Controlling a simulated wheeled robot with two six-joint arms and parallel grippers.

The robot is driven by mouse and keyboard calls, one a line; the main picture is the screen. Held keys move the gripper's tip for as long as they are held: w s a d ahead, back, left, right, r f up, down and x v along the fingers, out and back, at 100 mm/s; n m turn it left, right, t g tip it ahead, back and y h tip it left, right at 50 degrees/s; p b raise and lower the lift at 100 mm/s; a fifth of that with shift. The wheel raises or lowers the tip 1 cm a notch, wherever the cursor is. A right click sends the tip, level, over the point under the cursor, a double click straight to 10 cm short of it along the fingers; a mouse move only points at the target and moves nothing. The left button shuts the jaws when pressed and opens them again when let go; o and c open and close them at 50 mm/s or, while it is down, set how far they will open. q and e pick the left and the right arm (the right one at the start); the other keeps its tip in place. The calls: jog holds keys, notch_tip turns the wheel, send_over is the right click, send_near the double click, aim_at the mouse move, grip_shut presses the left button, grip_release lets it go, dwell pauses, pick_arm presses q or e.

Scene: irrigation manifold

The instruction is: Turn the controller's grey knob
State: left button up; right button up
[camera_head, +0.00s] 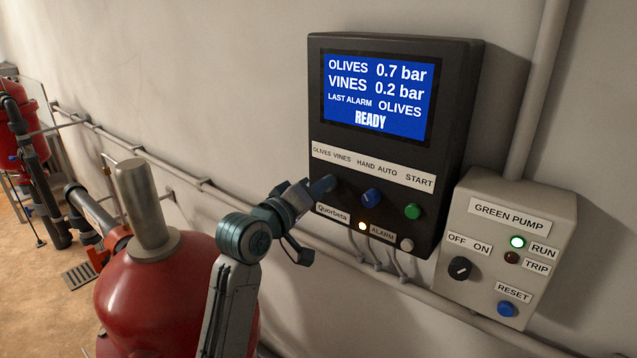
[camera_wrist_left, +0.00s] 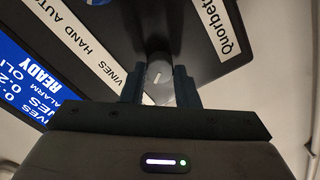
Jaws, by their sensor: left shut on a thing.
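The dark controller box (camera_head: 466,90) is on the wall, with a blue screen (camera_head: 378,92) reading OLIVES 0.7 bar, VINES 0.2 bar, LAST ALARM OLIVES, READY. My left gripper (camera_head: 322,186) is at its lower left, below the OLIVES VINES label. In the left wrist view the grey knob (camera_wrist_left: 159,76) sits between the two blue fingers, which are shut on it; a pale pointer mark shows on its face. In the head view the fingers hide the knob. My right gripper is not in view.
The green pump box (camera_head: 555,235) is at right. A red tank (camera_head: 150,290) stands at lower left.

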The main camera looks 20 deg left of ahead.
pick_arm(q)
jog(key=shift+n, duration=0.3)
jog(key=o, duration=1)
jog(key=shift+c, duration=0.2)
jog(key=b+v, duration=0.4)
jog(key=v, duration=0.6)
jog(key=shift+s, duration=0.35)
jog(key=shift+a, duration=0.15)
